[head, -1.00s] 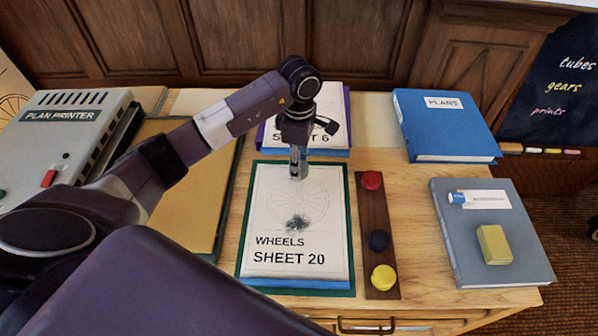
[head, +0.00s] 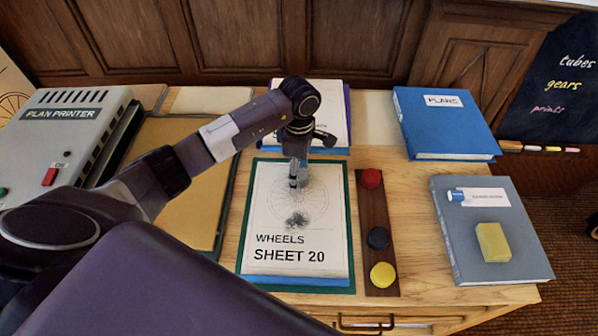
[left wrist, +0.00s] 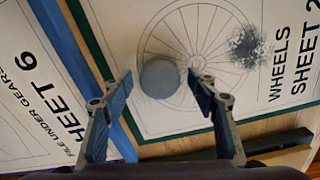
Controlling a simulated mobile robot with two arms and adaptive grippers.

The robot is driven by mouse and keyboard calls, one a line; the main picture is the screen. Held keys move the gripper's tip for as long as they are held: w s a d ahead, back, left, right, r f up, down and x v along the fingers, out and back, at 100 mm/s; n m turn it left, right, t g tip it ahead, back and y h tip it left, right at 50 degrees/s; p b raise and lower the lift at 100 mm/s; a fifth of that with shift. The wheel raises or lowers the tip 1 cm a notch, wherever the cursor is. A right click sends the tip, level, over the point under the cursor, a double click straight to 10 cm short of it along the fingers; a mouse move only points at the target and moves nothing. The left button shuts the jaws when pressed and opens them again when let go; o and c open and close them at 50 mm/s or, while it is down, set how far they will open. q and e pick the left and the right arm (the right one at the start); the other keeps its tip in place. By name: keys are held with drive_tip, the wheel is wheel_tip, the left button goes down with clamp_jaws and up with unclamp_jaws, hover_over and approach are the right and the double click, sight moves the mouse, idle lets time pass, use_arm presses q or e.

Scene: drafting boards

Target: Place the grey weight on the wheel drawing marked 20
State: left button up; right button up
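The grey weight (left wrist: 160,78) is a round dark grey disc in the left wrist view. It shows over the wheel drawing (left wrist: 215,40), between hub and rim; whether it touches the paper is hard to tell. The drawing lies on the sheet marked WHEELS SHEET 20 (head: 268,225), with a dark scribble near the wheel's lower edge. My left gripper (head: 297,184) is over this sheet. In the left wrist view its two fingers (left wrist: 160,82) are apart, one on each side of the weight, with small gaps. In the head view the gripper largely hides the weight. My right gripper is not in view.
A wooden strip with red, dark and yellow discs (head: 373,210) lies right of the sheet. Sheet 6 (head: 330,120) lies behind. A blue PLANS binder (head: 445,125) and a grey book (head: 470,250) with a yellow block are at right. The plan printer (head: 60,130) stands left.

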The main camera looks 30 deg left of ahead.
use_arm(q)
drive_tip(key=shift+r, duration=0.1)
drive_tip(key=shift+r, duration=0.25)
wheel_tip(320, 180, up, 12)
drive_tip(key=b, duration=0.2)
drive_tip(key=shift+f, duration=0.15)
idle(0.4)
